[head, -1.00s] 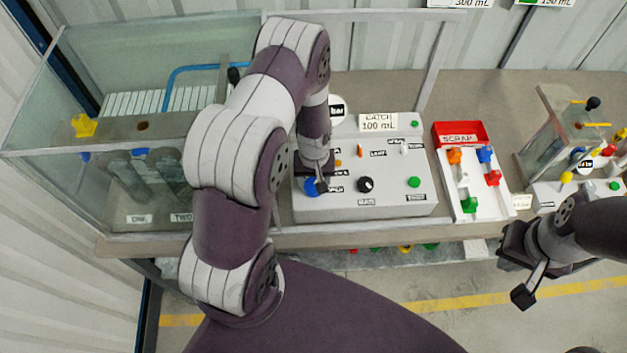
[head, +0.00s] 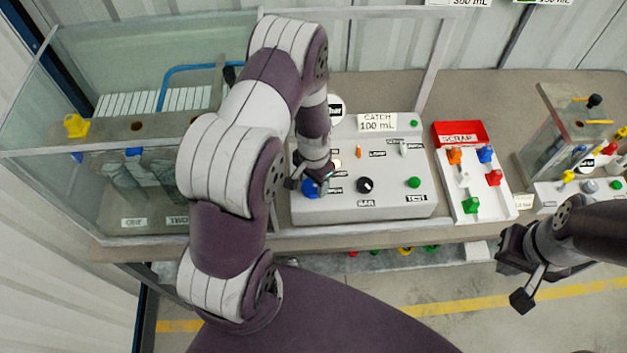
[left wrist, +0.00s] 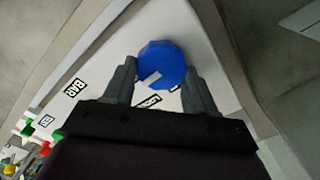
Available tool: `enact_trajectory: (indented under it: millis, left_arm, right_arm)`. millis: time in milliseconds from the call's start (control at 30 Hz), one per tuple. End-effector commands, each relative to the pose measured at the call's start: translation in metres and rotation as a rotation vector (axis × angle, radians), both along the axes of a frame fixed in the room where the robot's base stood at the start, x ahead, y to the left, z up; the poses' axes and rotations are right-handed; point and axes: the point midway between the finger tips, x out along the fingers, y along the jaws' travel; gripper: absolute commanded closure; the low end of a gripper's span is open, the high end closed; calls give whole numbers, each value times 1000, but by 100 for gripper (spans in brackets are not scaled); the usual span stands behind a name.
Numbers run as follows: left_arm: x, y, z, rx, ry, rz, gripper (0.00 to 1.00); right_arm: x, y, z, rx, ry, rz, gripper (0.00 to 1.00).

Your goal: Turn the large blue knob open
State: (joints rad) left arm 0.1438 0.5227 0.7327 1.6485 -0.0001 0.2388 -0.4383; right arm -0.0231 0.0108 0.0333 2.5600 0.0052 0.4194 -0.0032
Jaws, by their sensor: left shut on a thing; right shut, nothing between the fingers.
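The large blue knob (head: 311,188) is at the front left corner of the grey control panel (head: 390,205). In the left wrist view the blue knob (left wrist: 161,64) is round, with a pale mark near its lower edge. My left gripper (head: 308,180) is over it and shut on it, with one finger on each side (left wrist: 160,82). My left forearm hides part of the panel's left side. My right gripper (head: 515,275) is shut and empty, in front of the bench at the right, away from the panel.
The panel also carries a black knob (head: 365,185), a green button (head: 413,182) and small switches. A red and white scrap tray (head: 462,133) with coloured parts is right of it. A glass tank (head: 75,190) stands at the left. Another small rig (head: 560,130) is at far right.

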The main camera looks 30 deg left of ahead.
Motion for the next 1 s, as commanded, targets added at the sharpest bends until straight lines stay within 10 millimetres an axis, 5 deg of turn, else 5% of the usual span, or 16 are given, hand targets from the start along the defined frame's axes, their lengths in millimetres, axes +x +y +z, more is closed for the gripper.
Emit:
enact_trajectory:
  millis: [700,733,800,1000]
  left_arm:
    - [3,0,2,2,-8,-71,74]
    - [3,0,2,2,-8,-71,38]
    - [2,0,2,1,-7,-70,19]
    - [1,0,1,1,-3,-69,19]
  right_arm:
    - [0,0,-1,0,0,0,100]
    - [0,0,-1,0,0,0,100]
    - [0,0,-1,0,0,0,100]
    - [0,0,-1,0,0,0,100]
